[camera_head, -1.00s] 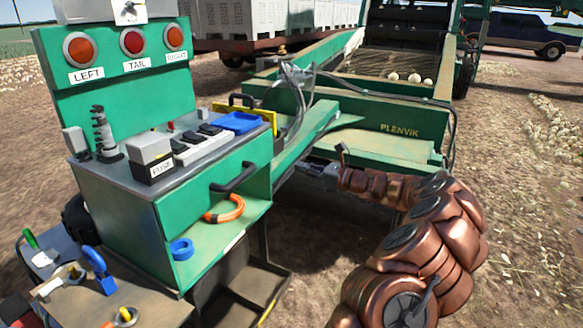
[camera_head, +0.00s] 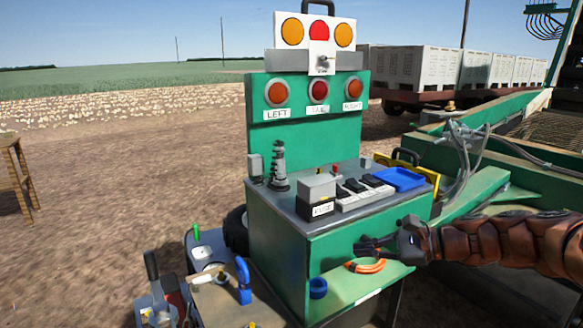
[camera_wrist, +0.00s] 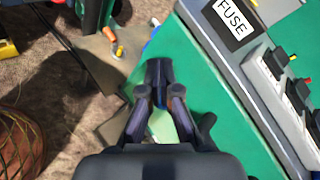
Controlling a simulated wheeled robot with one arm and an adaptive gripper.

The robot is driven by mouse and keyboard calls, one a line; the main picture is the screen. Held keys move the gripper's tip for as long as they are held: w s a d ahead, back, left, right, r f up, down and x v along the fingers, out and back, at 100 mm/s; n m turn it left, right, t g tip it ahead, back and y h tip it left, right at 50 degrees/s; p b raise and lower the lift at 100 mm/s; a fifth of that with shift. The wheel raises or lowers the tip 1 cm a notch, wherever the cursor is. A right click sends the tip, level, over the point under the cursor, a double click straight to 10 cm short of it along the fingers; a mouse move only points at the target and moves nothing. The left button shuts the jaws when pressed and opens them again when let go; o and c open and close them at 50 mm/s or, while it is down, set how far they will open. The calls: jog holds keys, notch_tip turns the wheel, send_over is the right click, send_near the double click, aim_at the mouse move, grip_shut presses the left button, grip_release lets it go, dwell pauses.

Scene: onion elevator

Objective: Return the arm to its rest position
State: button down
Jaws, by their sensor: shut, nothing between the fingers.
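My arm reaches in from the right in the head view, and my gripper (camera_head: 366,247) is in front of the green cabinet (camera_head: 335,250).
The cabinet top holds a fuse box (camera_head: 318,190), switches (camera_head: 362,190) and a blue tray (camera_head: 398,179). An orange ring (camera_head: 366,266) and a blue ring (camera_head: 318,288) sit on the shelf below. A tool cart (camera_head: 222,295) stands left; open dirt lies beyond.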

jog(key=s+a+f+n+g+h, duration=0.1)
jog(key=s+a+n+g+h, duration=0.15)
jog(key=s, duration=0.35)
jog(key=s+a+f+n+g+h+p, duration=0.1)
jog(key=s+a+f+n, duration=0.2)
jog(key=s, duration=0.4)
jog(key=s+a+n+g+h, duration=0.2)
jog(key=s+a+n, duration=0.15)
jog(key=s, duration=0.25)
jog(key=s+d+f+n+h+p, duration=0.1)
jog(key=s+d+f+n+h, duration=0.1)
jog(key=s, duration=0.6)
jog(key=s+d+f+n+g+h, duration=0.1)
jog(key=s+d+f+n+h, duration=0.2)
jog(key=s+d, duration=0.5)
jog(key=d+n+h, duration=0.1)
jog(key=h, duration=0.1)
jog(key=shift+s+n+h+p, duration=0.3)
jog(key=shift+h+p, duration=0.05)
